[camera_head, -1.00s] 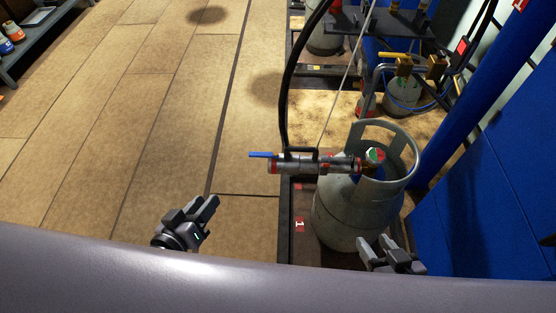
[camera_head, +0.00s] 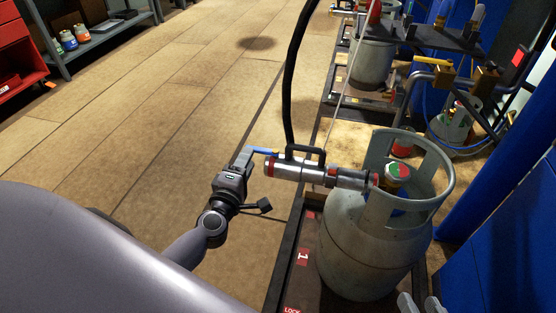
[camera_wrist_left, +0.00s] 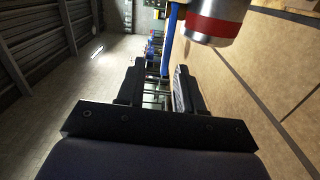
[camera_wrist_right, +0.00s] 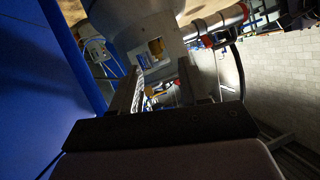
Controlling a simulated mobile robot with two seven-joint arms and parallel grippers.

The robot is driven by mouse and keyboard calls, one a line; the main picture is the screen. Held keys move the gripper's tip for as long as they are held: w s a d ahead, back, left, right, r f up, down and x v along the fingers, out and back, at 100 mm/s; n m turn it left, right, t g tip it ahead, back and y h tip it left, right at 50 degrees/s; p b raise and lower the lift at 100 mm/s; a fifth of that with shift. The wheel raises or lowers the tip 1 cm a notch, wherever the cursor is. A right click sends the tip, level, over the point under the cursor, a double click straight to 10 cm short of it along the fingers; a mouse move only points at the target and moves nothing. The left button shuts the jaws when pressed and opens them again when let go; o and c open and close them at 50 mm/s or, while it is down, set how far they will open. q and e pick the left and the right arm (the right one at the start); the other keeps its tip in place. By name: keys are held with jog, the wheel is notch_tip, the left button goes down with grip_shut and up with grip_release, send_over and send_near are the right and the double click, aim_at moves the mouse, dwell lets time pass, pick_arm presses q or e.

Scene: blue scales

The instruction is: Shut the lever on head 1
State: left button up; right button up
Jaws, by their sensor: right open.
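The filling head (camera_head: 292,169) of scale 1 is a silver cylinder with red bands and a black handle, joined to the valve of a grey gas cylinder (camera_head: 365,250). Its blue lever (camera_head: 264,150) sticks out to the left from the head. In the left wrist view the lever (camera_wrist_left: 171,40) runs in from above towards the gap between the fingers. My left gripper (camera_head: 256,180) is open and empty, left of the head, one finger close to the lever's end; contact is unclear. My right gripper (camera_head: 421,304) is open at the bottom edge, in front of the cylinder.
The red label 1 (camera_head: 303,257) marks the scale's dark frame. A black hose (camera_head: 291,80) rises from the head. More cylinders (camera_head: 372,62) and pipes stand behind. A blue post (camera_head: 492,165) and blue panels are at the right.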

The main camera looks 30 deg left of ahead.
aim_at(262, 150)
pick_arm(q)
jog(key=b+x, duration=0.2)
jog(key=x, duration=0.6)
jog(key=shift+f+n, duration=0.4)
pick_arm(e)
jog(key=shift+w+a+f+y, duration=0.2)
jog(key=shift+a+f+y, duration=0.2)
jog(key=shift+a+y, duration=0.2)
pick_arm(q)
grip_shut()
